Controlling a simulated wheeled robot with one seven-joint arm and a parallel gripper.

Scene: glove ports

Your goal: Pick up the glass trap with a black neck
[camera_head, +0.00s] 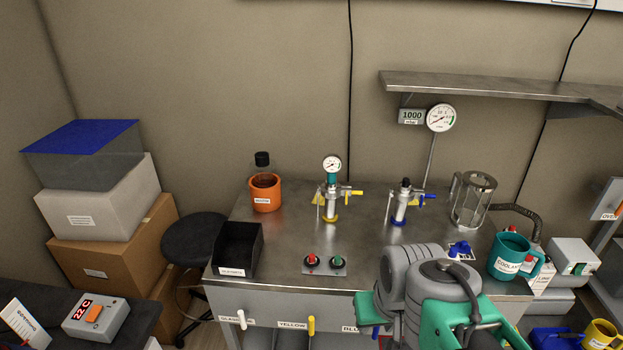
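An upright cylindrical vessel with a black neck (405,186) stands on the metal bench, right of centre. My grey and green arm fills the lower right foreground, in front of the bench. My gripper's fingertips do not show.
A caged clear cylinder (472,201) and a teal mug (513,256) stand to the right. A black open bin (239,248) is at the bench's left, and a button plate (324,264) near the front. A shelf (490,86) overhangs the right side. Bare bench lies between the vessels.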

